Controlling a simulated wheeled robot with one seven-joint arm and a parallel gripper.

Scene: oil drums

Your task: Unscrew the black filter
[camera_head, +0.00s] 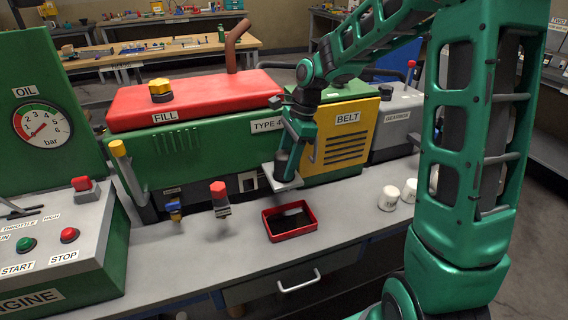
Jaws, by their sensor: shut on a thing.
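My gripper (284,180) is at the front of the green engine block (190,153), low down and left of the yellow BELT panel. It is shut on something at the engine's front. What it holds is hidden behind the gripper and its pale plate; from its place it seems to be the black filter, but I cannot make out its outline or its thread. A red tray (268,226) with a dark inside stands on the bench just below and in front of my gripper.
White canisters (389,198) stand on the bench at right, near my arm. A red-topped valve (219,194) and a blue-and-yellow fitting (174,211) stick out left of my gripper. The control box (62,250) fills the left. The bench front is mostly clear.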

